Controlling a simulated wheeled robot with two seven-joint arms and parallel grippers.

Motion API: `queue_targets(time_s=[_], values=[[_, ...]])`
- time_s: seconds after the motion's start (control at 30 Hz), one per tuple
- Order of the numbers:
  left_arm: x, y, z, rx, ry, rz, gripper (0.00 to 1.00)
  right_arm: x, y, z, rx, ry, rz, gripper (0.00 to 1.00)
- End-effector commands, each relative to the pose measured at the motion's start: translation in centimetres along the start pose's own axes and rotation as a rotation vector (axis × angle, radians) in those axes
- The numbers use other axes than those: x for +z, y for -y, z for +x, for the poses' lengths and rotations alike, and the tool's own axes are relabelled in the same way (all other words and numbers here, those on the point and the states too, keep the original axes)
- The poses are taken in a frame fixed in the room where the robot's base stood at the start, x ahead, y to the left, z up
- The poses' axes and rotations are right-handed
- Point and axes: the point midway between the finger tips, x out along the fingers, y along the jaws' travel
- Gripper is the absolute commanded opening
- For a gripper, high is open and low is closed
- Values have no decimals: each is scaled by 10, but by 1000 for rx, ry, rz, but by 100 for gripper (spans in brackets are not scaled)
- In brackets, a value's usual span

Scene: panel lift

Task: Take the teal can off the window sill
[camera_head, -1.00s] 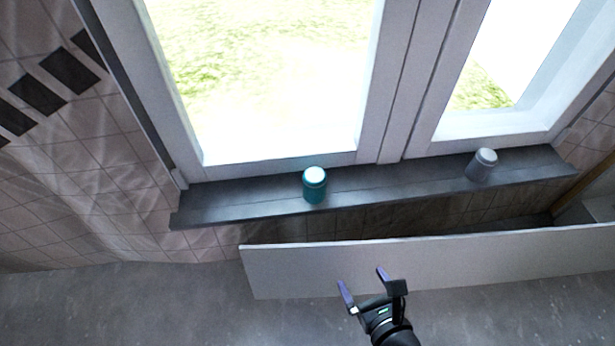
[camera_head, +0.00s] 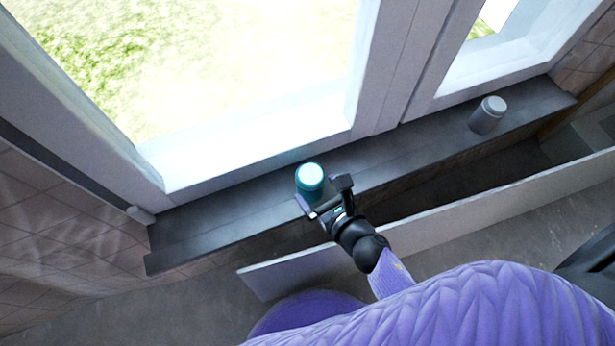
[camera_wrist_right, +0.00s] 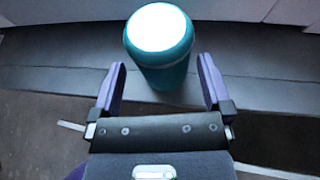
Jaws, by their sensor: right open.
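The teal can (camera_head: 309,184) with a white top stands upright on the dark window sill (camera_head: 215,222). My right gripper (camera_head: 322,196) is open at the near side of the can. In the right wrist view the can (camera_wrist_right: 160,75) stands just ahead of and between the two purple fingertips of the open gripper (camera_wrist_right: 161,80). The fingers look apart from the can's sides, and whether their tips reach past its near face is hard to tell. My left gripper is not in view.
A grey can (camera_head: 488,115) stands farther right on the sill. The window frame (camera_head: 255,140) rises behind the sill. A pale upright panel (camera_head: 450,217) runs in front of and below the sill, with a gap between them. The sill left of the teal can is clear.

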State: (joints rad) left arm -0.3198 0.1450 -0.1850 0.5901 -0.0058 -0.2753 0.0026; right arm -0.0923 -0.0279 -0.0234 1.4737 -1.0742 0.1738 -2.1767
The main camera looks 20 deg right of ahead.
Motion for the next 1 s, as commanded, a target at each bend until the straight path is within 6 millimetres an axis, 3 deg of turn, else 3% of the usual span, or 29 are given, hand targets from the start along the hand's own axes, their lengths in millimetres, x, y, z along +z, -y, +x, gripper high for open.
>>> queue_targets(time_s=[0.1, 0.2, 0.43, 0.83, 1.0], values=[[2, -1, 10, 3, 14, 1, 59, -1, 2, 26, 1, 0, 0, 100], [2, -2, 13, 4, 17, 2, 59, 0, 1, 39, 1, 0, 0, 100], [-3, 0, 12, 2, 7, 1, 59, 2, 1, 40, 1, 1, 1, 100], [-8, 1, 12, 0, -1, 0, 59, 2, 1, 40, 1, 1, 1, 15], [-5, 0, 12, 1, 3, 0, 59, 2, 1, 40, 1, 2, 1, 12]])
